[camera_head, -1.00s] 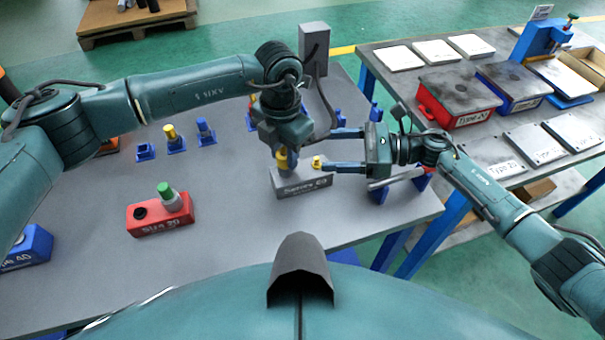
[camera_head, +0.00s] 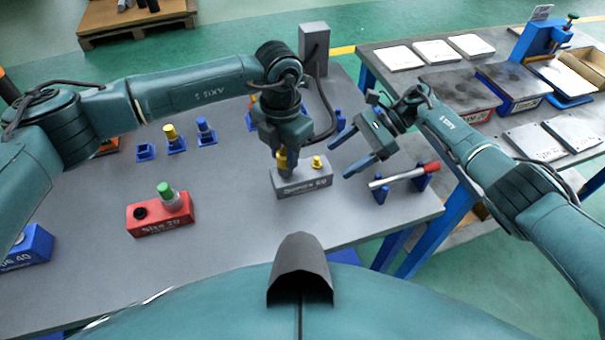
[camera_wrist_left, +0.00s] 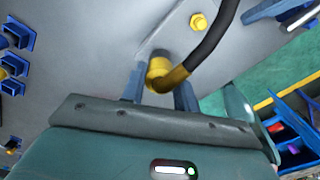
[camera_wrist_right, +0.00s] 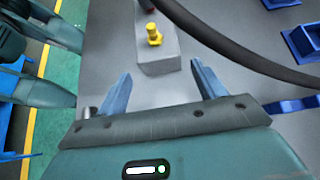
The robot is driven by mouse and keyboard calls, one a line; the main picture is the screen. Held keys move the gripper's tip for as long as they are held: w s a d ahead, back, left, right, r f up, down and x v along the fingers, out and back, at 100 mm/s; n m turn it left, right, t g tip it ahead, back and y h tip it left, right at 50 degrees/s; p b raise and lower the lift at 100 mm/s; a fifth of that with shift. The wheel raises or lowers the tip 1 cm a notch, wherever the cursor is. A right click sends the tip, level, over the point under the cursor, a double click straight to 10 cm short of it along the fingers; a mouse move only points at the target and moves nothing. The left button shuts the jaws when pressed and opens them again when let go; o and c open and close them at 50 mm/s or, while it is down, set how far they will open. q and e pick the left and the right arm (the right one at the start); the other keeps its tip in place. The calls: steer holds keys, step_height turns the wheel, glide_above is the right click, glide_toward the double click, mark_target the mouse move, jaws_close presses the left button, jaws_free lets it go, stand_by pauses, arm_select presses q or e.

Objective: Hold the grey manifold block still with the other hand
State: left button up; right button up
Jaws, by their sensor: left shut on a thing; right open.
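The grey manifold block (camera_head: 312,185) sits on the grey table in the head view, its lettered side facing me. A small yellow fitting (camera_head: 317,162) stands on its right part. My left gripper (camera_head: 284,168) points down over the block's left part, shut on a larger yellow fitting (camera_wrist_left: 160,69). Whether that fitting is fully seated in the block is hidden. My right gripper (camera_head: 340,160) is open and empty, to the right of the block and apart from it. In the right wrist view the block (camera_wrist_right: 158,62) lies beyond the spread fingers (camera_wrist_right: 160,85).
A red-handled bar (camera_head: 405,176) rests on blue supports right of the block. A red block (camera_head: 150,220) with a green-topped part stands to the left. Blue holders (camera_head: 205,135) stand farther back. A dark cable (camera_wrist_right: 235,45) crosses the right wrist view.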

mark_target(329, 166)
steer(key=shift+x, duration=2.55)
steer(key=shift+c, duration=0.4)
steer(key=shift+r, duration=0.1)
steer(key=c, duration=0.9)
steer(key=shift+w, duration=0.1)
steer(key=shift+c, duration=0.2)
